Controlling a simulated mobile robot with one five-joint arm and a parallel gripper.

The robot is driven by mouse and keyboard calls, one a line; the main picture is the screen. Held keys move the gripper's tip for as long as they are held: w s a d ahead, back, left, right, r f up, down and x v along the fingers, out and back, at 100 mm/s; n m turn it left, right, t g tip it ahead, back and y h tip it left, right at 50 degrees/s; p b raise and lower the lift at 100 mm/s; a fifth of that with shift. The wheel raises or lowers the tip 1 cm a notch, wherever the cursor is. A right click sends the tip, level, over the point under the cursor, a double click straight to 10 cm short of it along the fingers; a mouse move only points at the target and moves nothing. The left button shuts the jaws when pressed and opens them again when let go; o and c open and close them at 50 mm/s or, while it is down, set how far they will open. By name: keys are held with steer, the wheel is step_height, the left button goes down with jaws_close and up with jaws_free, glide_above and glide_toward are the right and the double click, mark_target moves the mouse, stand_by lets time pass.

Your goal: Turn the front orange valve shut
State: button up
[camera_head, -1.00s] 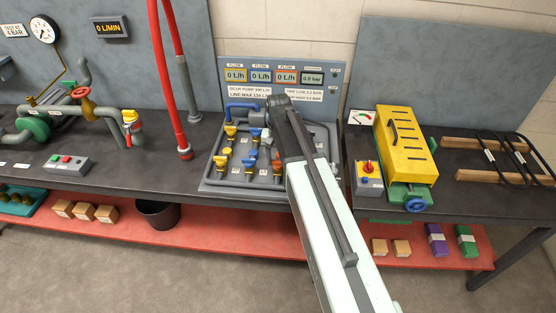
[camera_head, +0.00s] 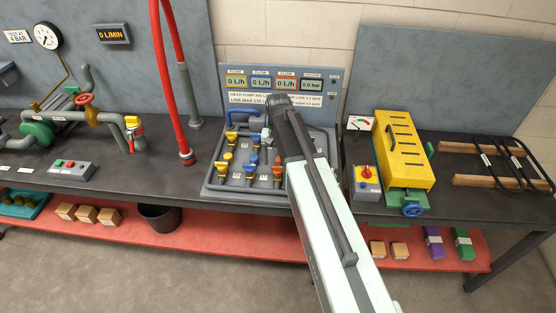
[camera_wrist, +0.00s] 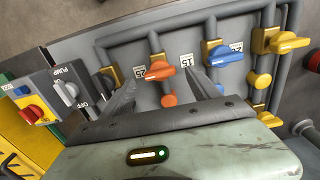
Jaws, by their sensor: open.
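The orange valve handle (camera_wrist: 160,70) shows in the wrist view on a yellow fitting, lying roughly crosswise to its grey pipe. An orange knob (camera_wrist: 168,100) is on the same pipe, nearer my gripper. My gripper (camera_wrist: 160,82) is open, one finger on each side of the orange handle with gaps visible. I cannot tell how far the fingertips are above it. In the head view the orange valve (camera_head: 277,171) shows at the right of the valve panel (camera_head: 222,188). My arm hides the gripper there.
Beside the orange handle are a blue valve handle (camera_wrist: 221,55) and a yellow one (camera_wrist: 288,42). A switch box with a red knob (camera_wrist: 30,114) and a pump switch (camera_wrist: 68,92) are at the left of the wrist view. A yellow machine (camera_head: 402,148) stands right of my arm.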

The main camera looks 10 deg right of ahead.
mark_target(278, 167)
step_height(278, 167, up, 5)
steer(key=p, duration=0.3)
steer(key=shift+f, duration=0.2)
steer(key=shift+f, duration=0.2)
steer(key=s+n+b, duration=0.1)
steer(key=s+n, duration=0.2)
steer(key=s, duration=1.1)
steer(key=shift+s+f+n, duration=0.35)
steer(key=shift+s+n, duration=0.05)
steer(key=shift+a, duration=0.1)
